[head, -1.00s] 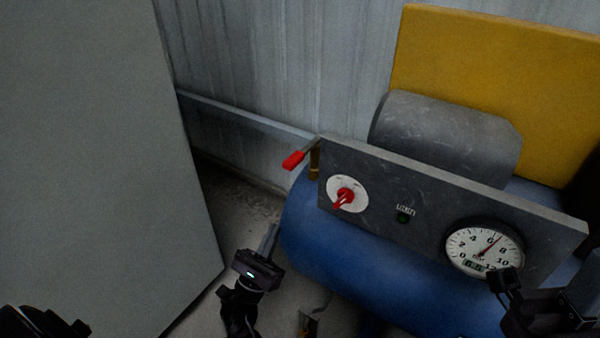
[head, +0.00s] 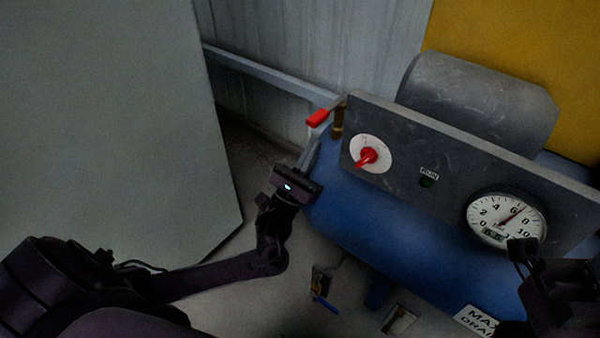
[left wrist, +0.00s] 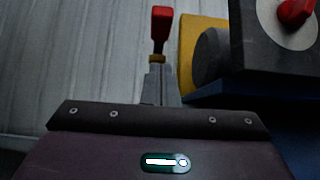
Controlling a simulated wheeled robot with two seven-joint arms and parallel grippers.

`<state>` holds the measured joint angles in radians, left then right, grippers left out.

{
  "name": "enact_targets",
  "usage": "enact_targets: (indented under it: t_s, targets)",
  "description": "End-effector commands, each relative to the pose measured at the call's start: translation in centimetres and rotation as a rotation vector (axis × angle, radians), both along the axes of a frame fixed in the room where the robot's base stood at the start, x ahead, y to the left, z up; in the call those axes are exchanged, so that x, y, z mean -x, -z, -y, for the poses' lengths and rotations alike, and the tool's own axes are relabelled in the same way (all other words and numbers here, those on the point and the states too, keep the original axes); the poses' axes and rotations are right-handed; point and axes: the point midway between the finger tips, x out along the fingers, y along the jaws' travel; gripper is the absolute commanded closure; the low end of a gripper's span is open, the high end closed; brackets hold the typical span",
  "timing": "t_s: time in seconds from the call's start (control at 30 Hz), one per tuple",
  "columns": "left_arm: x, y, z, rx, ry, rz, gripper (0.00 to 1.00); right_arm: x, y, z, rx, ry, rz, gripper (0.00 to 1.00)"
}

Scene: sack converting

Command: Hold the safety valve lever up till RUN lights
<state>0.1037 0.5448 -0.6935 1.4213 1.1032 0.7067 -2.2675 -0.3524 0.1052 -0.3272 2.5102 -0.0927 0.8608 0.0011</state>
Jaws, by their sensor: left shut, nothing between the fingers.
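The safety valve lever has a red grip (head: 318,118) on a thin arm, on a brass valve (head: 338,122) at the left end of the grey panel. In the left wrist view the red grip (left wrist: 161,22) stands beyond my fingertips. My left gripper (head: 313,143) is shut and empty, just below the lever; a gap shows between them in the head view.
The panel (head: 450,150) carries a red rotary knob (head: 367,157) on a white dial and a pressure gauge (head: 507,219) with its needle past 6. A blue tank (head: 390,218) lies below. A large grey cabinet side (head: 110,120) stands left, with bare floor between.

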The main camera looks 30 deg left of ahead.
Motion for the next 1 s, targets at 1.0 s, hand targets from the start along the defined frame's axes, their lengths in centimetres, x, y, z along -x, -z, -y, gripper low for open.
enact_targets:
  t_s: [1.0]
  targets:
    - [0.1,-4.1,0.0,-0.001,0.001,-0.009,1.0,-1.5,0.1,-0.6,0.033,0.002,-0.083,0.69]
